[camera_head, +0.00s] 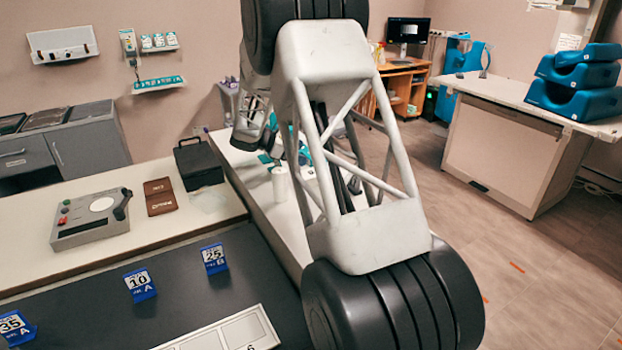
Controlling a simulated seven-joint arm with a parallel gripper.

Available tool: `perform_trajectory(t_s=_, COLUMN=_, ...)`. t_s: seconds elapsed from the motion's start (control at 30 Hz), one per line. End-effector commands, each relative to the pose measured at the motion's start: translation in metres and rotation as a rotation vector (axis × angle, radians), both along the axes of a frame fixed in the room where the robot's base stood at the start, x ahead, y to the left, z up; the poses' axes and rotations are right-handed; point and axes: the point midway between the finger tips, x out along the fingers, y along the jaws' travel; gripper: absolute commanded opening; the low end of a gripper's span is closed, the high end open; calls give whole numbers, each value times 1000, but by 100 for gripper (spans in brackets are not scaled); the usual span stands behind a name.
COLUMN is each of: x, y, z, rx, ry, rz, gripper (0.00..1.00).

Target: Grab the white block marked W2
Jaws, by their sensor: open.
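I cannot find a white block marked W2 in the head view. My large arm link, a pale frame between black ribbed joints, fills the middle and hides part of the scene behind it. I cannot make out my gripper or its fingers.
Blue number markers "35 A" (15,327), "10 A" (140,285) and "25 B" (214,259) stand on the dark mat (75,304). A white sectioned tray (223,333) is cut off below. A grey control box (92,219), brown wallet (160,196) and black case (199,164) sit behind.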

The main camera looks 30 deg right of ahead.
Motion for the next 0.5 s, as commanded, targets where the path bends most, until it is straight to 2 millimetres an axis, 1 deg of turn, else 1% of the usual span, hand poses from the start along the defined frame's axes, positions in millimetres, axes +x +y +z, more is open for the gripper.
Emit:
perform_trajectory(t_s=0.03, x=7, y=-4, z=-6, rx=-10, ry=17, rz=8, gripper=100)
perform_trajectory(t_s=0.07, x=10, y=-6, z=-9, rx=-14, ry=28, rz=11, gripper=100)
perform_trajectory(t_s=0.2, x=19, y=-12, z=-16, rx=-33, ry=57, rz=23, gripper=100)
perform_trajectory(t_s=0.5, x=22, y=-14, z=-18, rx=-38, ry=67, rz=27, gripper=100)
